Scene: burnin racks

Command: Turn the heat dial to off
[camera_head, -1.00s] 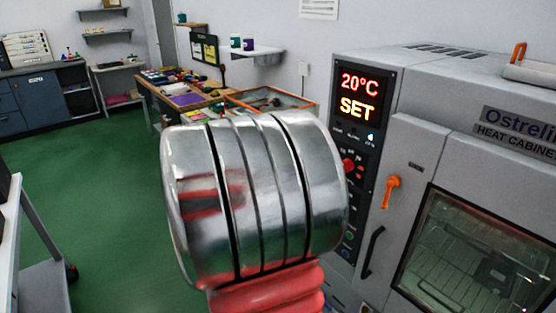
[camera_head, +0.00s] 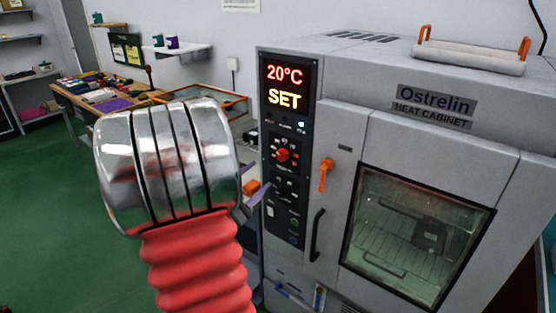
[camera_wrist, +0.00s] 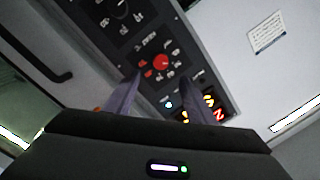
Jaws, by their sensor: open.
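The heat cabinet (camera_head: 340,120) stands at the right in the head view, its display reading 20°C and SET. The red heat dial (camera_head: 283,155) is on the black control panel below the display. In the wrist view the red dial (camera_wrist: 161,62) shows ahead, between and beyond the two fingertips. My gripper (camera_wrist: 158,88) is open and empty, apart from the dial. In the head view my metal wrist hides most of the gripper; a purple-grey finger (camera_head: 258,196) shows just left of the panel. The dial's exact pointer setting is too small to read.
An orange door latch (camera_head: 326,174) and a black door handle (camera_head: 317,235) sit right of the panel. The glass door (camera_head: 415,235) is shut. A workbench (camera_head: 75,100) with clutter stands at the back left. Green floor lies open at the left.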

